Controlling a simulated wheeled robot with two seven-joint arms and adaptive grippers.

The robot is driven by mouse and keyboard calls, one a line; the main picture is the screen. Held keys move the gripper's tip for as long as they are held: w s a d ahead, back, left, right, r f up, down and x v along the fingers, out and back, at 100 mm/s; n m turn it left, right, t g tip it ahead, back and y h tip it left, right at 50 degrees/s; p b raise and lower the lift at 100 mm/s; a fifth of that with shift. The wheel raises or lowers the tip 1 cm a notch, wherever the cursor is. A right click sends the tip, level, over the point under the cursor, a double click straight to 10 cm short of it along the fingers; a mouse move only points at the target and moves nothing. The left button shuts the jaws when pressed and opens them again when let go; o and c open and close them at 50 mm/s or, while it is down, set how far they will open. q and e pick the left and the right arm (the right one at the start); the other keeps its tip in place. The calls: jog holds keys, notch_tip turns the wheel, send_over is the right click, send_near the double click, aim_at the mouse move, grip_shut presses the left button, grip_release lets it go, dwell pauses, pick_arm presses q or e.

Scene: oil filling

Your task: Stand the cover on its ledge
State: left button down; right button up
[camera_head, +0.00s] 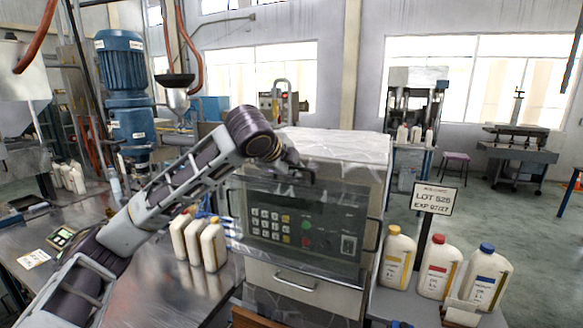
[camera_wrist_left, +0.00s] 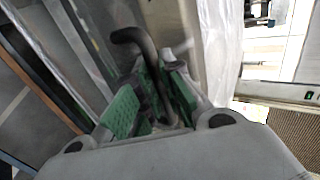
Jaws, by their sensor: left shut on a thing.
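The cover (camera_head: 330,213) looks like the dark-framed panel at the front of the grey machine, with keypad and buttons showing inside its frame. It is upright or nearly so; I cannot tell if it is attached or apart from the machine. My left gripper (camera_head: 296,172) is at its top edge. In the left wrist view, the green-padded fingers (camera_wrist_left: 150,92) are shut on a black bent handle (camera_wrist_left: 130,38), which sticks out beyond them. I cannot tell for certain which surface is the ledge. My right gripper is not in view.
The machine (camera_head: 330,143) has a drawer handle (camera_head: 295,282) below the panel. White bottles (camera_head: 212,245) stand close to its left, under my left arm. Bottles with yellow, red and blue caps (camera_head: 437,265) and a lot sign (camera_head: 433,200) stand to its right.

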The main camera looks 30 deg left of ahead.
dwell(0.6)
pick_arm(q)
jog(key=c, duration=1.5)
grip_release()
jog(key=shift+s, duration=0.15)
jog(key=v, duration=1.2)
